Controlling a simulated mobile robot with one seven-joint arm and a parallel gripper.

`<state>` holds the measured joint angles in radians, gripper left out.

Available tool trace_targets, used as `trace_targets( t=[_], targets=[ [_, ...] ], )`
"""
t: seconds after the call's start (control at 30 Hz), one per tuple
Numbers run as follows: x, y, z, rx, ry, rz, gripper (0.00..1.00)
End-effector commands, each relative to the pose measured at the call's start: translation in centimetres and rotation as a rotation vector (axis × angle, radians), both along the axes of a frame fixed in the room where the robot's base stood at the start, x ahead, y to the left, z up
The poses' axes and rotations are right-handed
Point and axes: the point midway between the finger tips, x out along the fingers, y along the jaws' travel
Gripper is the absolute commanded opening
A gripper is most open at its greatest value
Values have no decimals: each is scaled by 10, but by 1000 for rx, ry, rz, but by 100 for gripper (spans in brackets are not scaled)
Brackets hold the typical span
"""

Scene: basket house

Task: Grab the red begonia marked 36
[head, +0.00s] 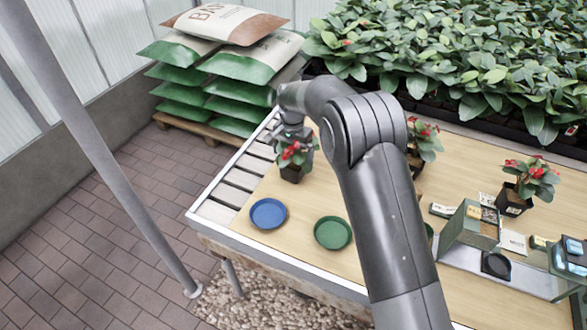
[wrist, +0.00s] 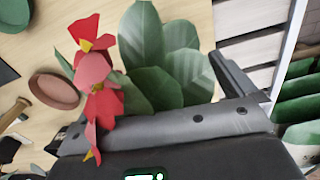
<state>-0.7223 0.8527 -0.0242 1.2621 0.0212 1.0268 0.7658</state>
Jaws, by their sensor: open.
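A red-flowered begonia in a black pot (head: 291,173) stands on the wooden table in the head view. My gripper (head: 296,140) is right above it, pointing down at the plant. In the wrist view, its red flowers (wrist: 95,75) and green leaves (wrist: 160,60) fill the space at my open gripper (wrist: 148,95). The flowers hide much of the left finger, and the pot is hidden there. Two more red begonias stand to the right, one partly behind my arm (head: 425,140) and one near the right edge (head: 530,180). I cannot read the number 36 on any pot.
A blue saucer (head: 268,213) and a green saucer (head: 333,233) lie in front on the table. A green box (head: 472,225) and small packets are at the right. Stacked sacks (head: 220,75) stand behind left, and dense leafy plants (head: 460,50) fill the back.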

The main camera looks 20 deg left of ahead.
Motion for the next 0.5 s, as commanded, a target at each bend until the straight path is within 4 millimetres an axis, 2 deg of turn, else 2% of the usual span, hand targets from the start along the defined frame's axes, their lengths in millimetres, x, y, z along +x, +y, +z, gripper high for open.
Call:
trace_targets(
  t=[0.1, 0.33, 0.5],
  targets=[
    [0, 0, -19, -2, 1, 0, 100],
    [3, 0, -37, -1, 1, 0, 100],
    [6, 1, -63, -3, 3, 0, 100]
  ],
)
